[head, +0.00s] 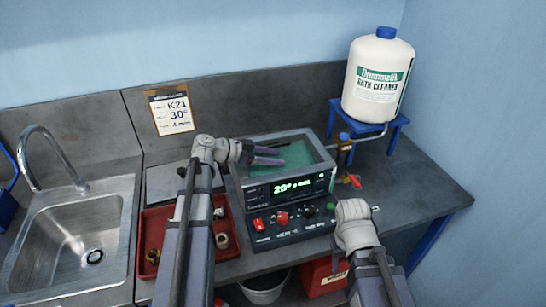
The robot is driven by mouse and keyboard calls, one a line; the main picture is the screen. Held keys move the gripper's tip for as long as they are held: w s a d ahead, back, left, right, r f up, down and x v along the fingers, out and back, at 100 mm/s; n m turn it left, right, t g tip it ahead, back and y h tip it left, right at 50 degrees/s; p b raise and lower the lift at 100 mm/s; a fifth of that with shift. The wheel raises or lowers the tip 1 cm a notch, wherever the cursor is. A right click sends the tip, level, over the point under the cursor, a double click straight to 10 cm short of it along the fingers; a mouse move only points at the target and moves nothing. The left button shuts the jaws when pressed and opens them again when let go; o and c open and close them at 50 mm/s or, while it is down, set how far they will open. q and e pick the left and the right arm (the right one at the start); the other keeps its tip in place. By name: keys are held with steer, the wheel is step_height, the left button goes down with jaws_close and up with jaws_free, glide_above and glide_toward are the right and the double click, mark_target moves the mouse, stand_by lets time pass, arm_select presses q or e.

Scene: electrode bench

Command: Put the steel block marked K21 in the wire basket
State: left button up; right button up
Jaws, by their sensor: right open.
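No steel block marked K21 and no wire basket can be made out. A card (171,109) on the back panel reads K21 and 30°. The open bath (322,150) holds green liquid, and its display (293,187) reads about 20°. My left gripper (282,157) points right over the bath's left part. Its two fingers show slightly apart, but whether something is between them is unclear. My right gripper (354,212) is open at the front right of the bath's control panel, its fingers mostly hidden by the wrist.
A red tray (152,216) with small metal parts lies left of the bath, partly behind my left arm. A steel sink (75,235) is at the left. A white cleaner bottle (378,75) stands on a blue stand at the back right. The right bench top (425,190) is clear.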

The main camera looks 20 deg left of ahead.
arm_select(q)
steer(key=shift+o, duration=1)
steer(key=shift+r+p, duration=0.5)
steer(key=shift+r, duration=0.05)
steer(key=p+v, duration=0.4)
steer(key=v, duration=0.6)
steer(key=shift+s+a+r, duration=0.1)
steer(key=shift+a+r, duration=0.05)
steer(key=shift+r, duration=0.05)
steer(key=shift+p+v, duration=0.4)
steer(key=shift+v, duration=0.4)
steer(key=shift+f, duration=0.1)
